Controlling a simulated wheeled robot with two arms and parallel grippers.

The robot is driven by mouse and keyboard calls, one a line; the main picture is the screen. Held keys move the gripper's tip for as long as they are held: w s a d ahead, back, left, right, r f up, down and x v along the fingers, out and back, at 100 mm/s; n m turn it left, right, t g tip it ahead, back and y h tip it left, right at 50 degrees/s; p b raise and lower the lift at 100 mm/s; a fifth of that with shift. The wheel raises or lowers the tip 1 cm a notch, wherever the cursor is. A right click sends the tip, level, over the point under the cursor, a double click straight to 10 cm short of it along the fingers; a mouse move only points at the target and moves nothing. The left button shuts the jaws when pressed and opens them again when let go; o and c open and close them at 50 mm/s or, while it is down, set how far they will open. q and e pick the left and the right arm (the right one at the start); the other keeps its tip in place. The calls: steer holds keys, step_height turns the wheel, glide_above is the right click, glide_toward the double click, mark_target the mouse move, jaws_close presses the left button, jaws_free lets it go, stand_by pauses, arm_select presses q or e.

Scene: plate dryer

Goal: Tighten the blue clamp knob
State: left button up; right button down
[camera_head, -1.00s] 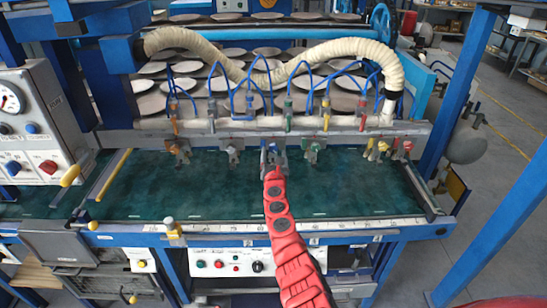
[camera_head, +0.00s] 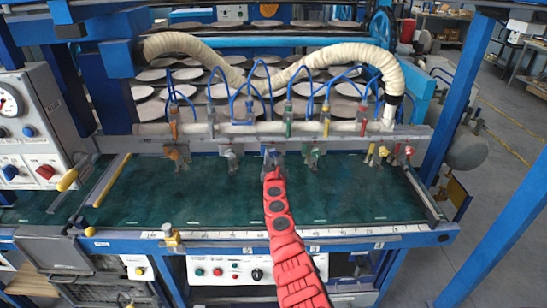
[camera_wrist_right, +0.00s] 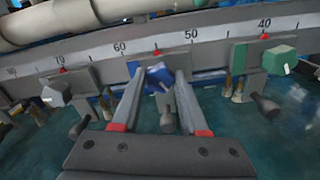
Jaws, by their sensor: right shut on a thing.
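The blue clamp knob (camera_wrist_right: 158,78) sits on a clamp on the graduated rail, between the 60 and 50 marks in the right wrist view. My right gripper (camera_wrist_right: 163,76) has one finger on each side of the knob and is shut on it. In the head view the right gripper (camera_head: 270,158) meets the rail near its middle, and my red arm comes up from the bottom. There the knob is mostly hidden behind the gripper. My left gripper is not in view.
A white knob (camera_wrist_right: 56,94) and a green knob (camera_wrist_right: 279,59) sit on clamps either side, each with a dark lever. Orange (camera_head: 176,152) and yellow (camera_head: 383,151) knobs are farther along. The green bed (camera_head: 150,195) is clear. A control box (camera_head: 40,130) stands left.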

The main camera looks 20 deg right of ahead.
steer(key=shift+m, duration=0.3)
steer(key=m+b, duration=0.1)
steer(key=m, duration=0.3)
steer(key=shift+f+m, duration=0.15)
steer(key=shift+m, duration=0.15)
steer(key=m+b, duration=0.1)
steer(key=m, duration=0.2)
steer(key=shift+d+m, duration=0.1)
steer(key=shift+m, duration=0.2)
steer(key=m+b, duration=0.1)
steer(key=m, duration=0.1)
steer(key=shift+f+m, duration=0.1)
steer(key=shift+m, duration=0.3)
steer(key=m+b, duration=0.2)
steer(key=m, duration=0.1)
steer(key=shift+m, duration=0.3)
steer(key=m+b, duration=0.2)
steer(key=shift+f+m, duration=0.15)
steer(key=shift+m, duration=0.25)
steer(key=m+b, duration=0.4)
steer(key=b, duration=0.1)
steer(key=shift+m+b, duration=1)
steer(key=shift+b, duration=0.25)
